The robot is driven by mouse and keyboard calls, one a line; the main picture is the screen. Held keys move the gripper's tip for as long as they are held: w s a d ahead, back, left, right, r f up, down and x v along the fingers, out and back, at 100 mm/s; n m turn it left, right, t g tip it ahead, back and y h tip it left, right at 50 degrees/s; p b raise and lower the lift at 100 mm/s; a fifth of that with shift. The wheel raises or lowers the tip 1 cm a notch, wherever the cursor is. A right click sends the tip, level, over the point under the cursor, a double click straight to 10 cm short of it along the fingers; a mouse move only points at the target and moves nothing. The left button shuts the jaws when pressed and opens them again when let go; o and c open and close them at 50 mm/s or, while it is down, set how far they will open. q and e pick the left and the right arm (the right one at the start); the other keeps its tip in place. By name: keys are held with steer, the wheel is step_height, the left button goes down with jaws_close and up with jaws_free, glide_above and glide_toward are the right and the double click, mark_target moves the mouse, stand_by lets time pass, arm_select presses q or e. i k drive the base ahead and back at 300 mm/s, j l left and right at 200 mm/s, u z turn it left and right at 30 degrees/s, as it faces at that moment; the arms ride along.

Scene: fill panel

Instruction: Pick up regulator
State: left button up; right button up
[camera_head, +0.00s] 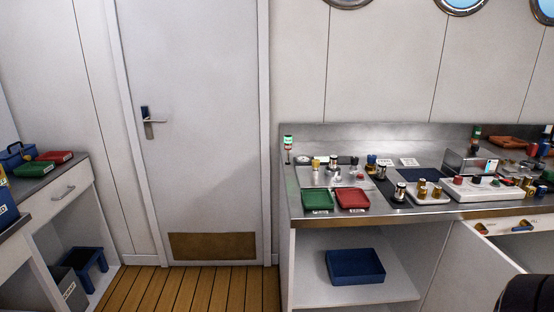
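Several small brass, black and silver fittings stand on the steel counter (300,212) at the right. One silver and black fitting (400,193) stands near the counter's front edge. Another silver and black fitting (382,172) stands further back. A white panel (487,194) with coloured knobs lies further right. I cannot tell which of these is the regulator; they are too small. Neither of my grippers is in view.
A green tray (317,200) and a red tray (352,198) lie at the counter's left. A blue bin (355,267) sits on the shelf below. A closed door (197,120) is in the middle. Another counter (55,178) stands left. The wooden floor (190,290) before the door is clear.

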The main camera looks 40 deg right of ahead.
mark_target(334, 159)
steer(key=i+z, duration=0.4)
steer(key=i, duration=0.15)
steer(key=i+j+z, duration=0.2)
steer(key=i+z, duration=0.2)
steer(key=i+j+z, duration=0.15)
steer(key=i+z, duration=0.25)
steer(key=i+j+z, duration=0.2)
steer(key=z, duration=0.25)
steer(key=i+j+z, duration=0.6)
steer(key=j+z, duration=0.2)
